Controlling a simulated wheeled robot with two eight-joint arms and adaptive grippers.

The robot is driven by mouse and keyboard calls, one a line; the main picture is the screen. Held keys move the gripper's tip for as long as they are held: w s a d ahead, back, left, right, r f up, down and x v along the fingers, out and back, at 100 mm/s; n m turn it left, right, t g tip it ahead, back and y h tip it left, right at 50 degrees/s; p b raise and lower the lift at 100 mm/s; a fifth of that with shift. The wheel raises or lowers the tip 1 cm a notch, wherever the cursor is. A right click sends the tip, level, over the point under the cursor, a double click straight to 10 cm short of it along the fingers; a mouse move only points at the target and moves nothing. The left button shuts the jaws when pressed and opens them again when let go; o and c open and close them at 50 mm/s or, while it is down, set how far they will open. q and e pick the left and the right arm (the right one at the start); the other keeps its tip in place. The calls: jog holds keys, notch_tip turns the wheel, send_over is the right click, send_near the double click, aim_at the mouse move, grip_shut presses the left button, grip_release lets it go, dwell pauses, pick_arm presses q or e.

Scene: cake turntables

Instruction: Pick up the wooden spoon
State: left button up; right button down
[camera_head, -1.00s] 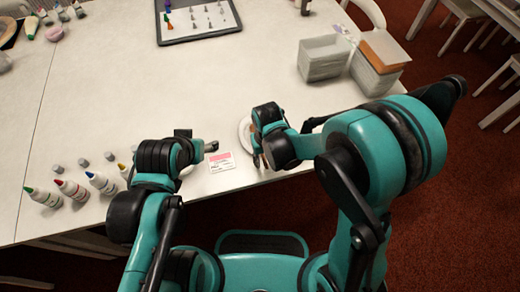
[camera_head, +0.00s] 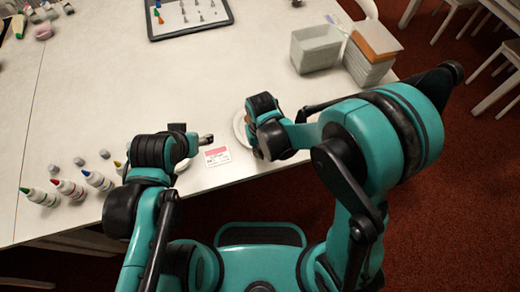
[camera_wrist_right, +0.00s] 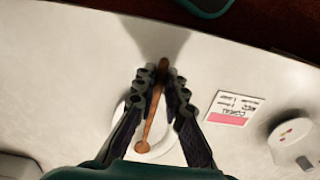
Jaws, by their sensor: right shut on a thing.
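The wooden spoon (camera_wrist_right: 153,112) is brown and slim, and lies between the two fingers of my right gripper (camera_wrist_right: 159,80) in the right wrist view. Those fingers are shut on its handle, and its round end points toward the bottom of that view. Behind it is a white plate (camera_wrist_right: 172,150), partly hidden by the gripper. In the head view my right gripper (camera_head: 258,153) is by the plate (camera_head: 238,127) near the table's front edge, and its fingers are mostly hidden. My left gripper (camera_head: 207,139) is above the table to the left; its fingers are too unclear to judge.
A pink-and-white card (camera_head: 217,156) lies between the grippers. Several bottles (camera_head: 70,188) stand at the left front. A grey bin (camera_head: 317,48) and a stack with an orange-brown top (camera_head: 374,42) stand at the back right. A tray of small tips (camera_head: 190,17) lies at the back.

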jog(key=r, duration=0.1)
jog(key=r+p, duration=0.1)
jog(key=r, duration=0.1)
jog(key=shift+d+r+p, duration=0.2)
jog(key=shift+d+p, duration=0.1)
jog(key=shift+d, duration=0.1)
jog(key=d+r+p, duration=0.1)
jog(key=d+r, duration=0.2)
jog(key=d, duration=0.2)
jog(key=w+d+r+p, duration=0.1)
jog(key=d+r+p, duration=0.1)
jog(key=d, duration=0.3)
jog(key=shift+d+r, duration=0.4)
jog(key=shift+r, duration=0.1)
